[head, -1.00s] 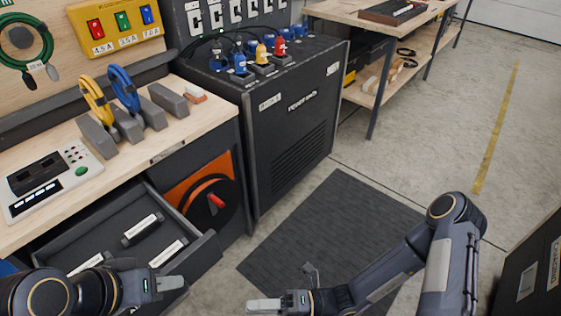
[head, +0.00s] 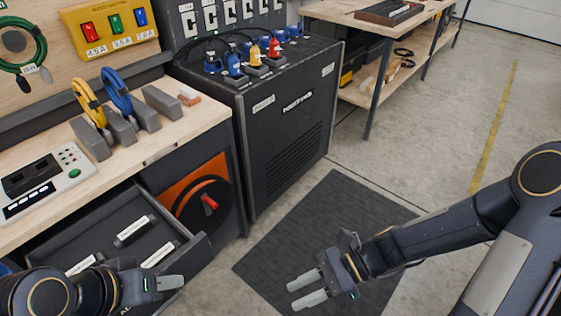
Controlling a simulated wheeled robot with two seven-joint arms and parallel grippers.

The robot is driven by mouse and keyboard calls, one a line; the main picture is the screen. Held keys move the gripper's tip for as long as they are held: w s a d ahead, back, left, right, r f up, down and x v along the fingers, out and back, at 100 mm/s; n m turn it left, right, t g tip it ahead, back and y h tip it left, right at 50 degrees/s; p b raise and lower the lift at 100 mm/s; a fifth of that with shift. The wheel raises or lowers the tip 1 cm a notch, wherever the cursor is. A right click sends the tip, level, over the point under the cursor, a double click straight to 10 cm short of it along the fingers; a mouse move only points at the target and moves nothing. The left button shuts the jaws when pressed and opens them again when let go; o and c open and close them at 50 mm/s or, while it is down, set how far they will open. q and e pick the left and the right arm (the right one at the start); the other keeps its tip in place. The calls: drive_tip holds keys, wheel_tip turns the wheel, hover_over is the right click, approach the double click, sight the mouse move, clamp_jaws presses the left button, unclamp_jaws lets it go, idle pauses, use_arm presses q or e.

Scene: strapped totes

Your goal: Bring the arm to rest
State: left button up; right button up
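My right gripper (head: 311,289) is over the dark floor mat, with its two pale fingers a little apart and nothing between them. Its arm (head: 440,240) comes in from the right edge. My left gripper (head: 172,283) is at the lower left, in front of the open drawer (head: 198,252). Only one of its fingertips shows clearly, so I cannot tell how far it is open. No object shows in it.
The workbench (head: 200,118) on the left holds a blue cable loop (head: 117,92), a yellow one (head: 88,103) and a test device (head: 45,183). The black power cabinet (head: 290,150) stands beyond. The floor mat (head: 330,215) is clear.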

drive_tip(key=s+d+r+n+t+h+p, duration=0.1)
drive_tip(key=s+d+r+n+t+h, duration=0.2)
drive_tip(key=d+r+n+t+h, duration=0.6)
drive_tip(key=d+r+n, duration=0.4)
drive_tip(key=d+n, duration=0.2)
drive_tip(key=n, duration=0.1)
drive_tip(key=shift+s+d+r+t, duration=0.35)
drive_tip(key=shift+s+d+t, duration=0.05)
